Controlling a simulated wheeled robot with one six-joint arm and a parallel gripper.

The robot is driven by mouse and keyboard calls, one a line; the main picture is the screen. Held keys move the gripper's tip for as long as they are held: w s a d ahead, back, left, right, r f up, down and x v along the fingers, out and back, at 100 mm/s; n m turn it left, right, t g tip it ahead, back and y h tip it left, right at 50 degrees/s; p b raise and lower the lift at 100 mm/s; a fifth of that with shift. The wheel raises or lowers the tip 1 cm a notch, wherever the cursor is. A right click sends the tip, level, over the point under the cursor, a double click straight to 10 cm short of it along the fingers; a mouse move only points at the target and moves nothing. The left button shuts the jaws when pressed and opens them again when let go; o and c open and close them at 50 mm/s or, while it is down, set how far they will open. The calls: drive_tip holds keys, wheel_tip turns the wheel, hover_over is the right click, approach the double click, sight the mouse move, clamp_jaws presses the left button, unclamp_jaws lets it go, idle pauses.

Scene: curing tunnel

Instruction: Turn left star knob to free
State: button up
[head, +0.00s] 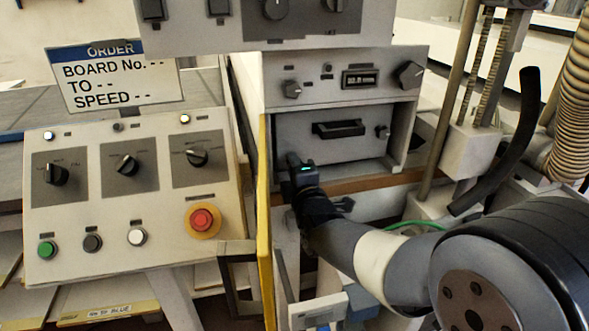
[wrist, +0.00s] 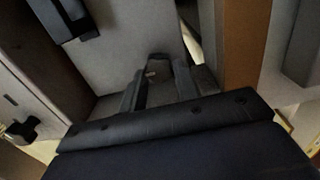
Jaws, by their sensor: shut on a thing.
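My gripper (head: 294,164) is at the lower left of the grey drawer front in the head view. In the wrist view its two dark fingers (wrist: 157,82) come together at the grey panel. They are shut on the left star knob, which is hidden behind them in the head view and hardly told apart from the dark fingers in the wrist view. How far the knob is turned cannot be seen. The matching right star knob (head: 382,131) shows at the right side of the drawer front (head: 350,160).
A black handle (head: 338,128) sits in the middle of the drawer front, with a knobbed panel (head: 325,74) above. A yellow edge post (head: 264,215) stands close left of my gripper. A control desk (head: 130,205) with a red stop button (head: 202,220) is further left.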

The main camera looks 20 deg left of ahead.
drive_tip(key=o, duration=1)
drive_tip(key=shift+c, duration=0.2)
drive_tip(key=v, duration=1)
drive_tip(key=shift+s+d+b, duration=0.25)
drive_tip(key=shift+s+b, duration=0.05)
drive_tip(key=x, duration=1)
drive_tip(key=shift+w+a+p, duration=0.25)
drive_tip(key=shift+w+p, duration=0.05)
